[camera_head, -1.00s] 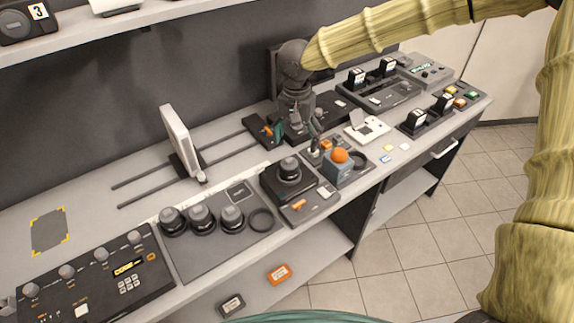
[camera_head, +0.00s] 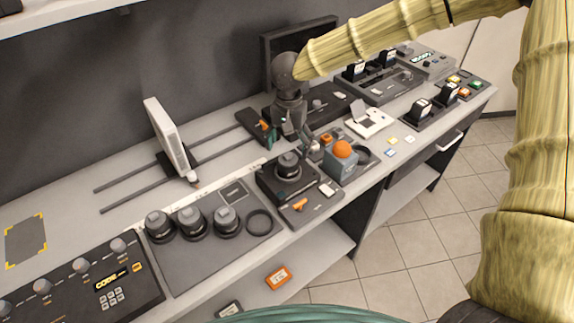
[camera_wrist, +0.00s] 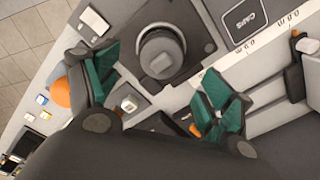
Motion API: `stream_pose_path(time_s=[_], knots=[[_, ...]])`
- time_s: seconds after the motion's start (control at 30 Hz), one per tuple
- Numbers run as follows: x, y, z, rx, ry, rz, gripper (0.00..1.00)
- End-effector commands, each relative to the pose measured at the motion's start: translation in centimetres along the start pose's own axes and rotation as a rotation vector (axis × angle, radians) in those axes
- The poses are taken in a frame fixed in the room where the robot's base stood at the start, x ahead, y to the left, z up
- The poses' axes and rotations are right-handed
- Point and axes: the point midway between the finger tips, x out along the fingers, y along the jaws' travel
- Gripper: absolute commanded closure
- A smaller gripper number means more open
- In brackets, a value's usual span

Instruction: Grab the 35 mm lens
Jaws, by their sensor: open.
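A dark round lens (camera_head: 288,163) stands upright on a black square base at the middle of the counter. It shows in the wrist view (camera_wrist: 160,52), beyond and between my fingers. Three similar dark lenses, left (camera_head: 159,226), middle (camera_head: 192,222) and right (camera_head: 226,219), stand in a row on a grey mat (camera_head: 195,265). I cannot read a 35 mm mark on any lens. My gripper (camera_head: 291,143) is open and empty, just behind and above the lens on the base. Its green-padded fingers (camera_wrist: 157,80) are spread wide in the wrist view.
A grey box with an orange ball (camera_head: 342,150) stands close to the right of my gripper. A white upright panel (camera_head: 168,138) stands on rails to the left. A black ring (camera_head: 260,222) lies on the mat. A keypad console (camera_head: 90,285) fills the front left.

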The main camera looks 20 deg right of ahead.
Motion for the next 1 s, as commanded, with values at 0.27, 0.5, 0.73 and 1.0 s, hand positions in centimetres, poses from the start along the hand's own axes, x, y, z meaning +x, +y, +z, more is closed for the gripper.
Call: stream_pose_path(time_s=[0.27,0.5,0.73,1.0], knots=[[1.7,-0.2,0.1,-0.003,0.0,0.0,0.19],[4.3,-0.2,0.5,-0.006,-0.001,0.002,0.19],[6.5,-0.2,0.5,-0.005,0.001,0.0,0.19],[6.8,-0.2,0.4,-0.004,0.001,-0.001,0.19]])
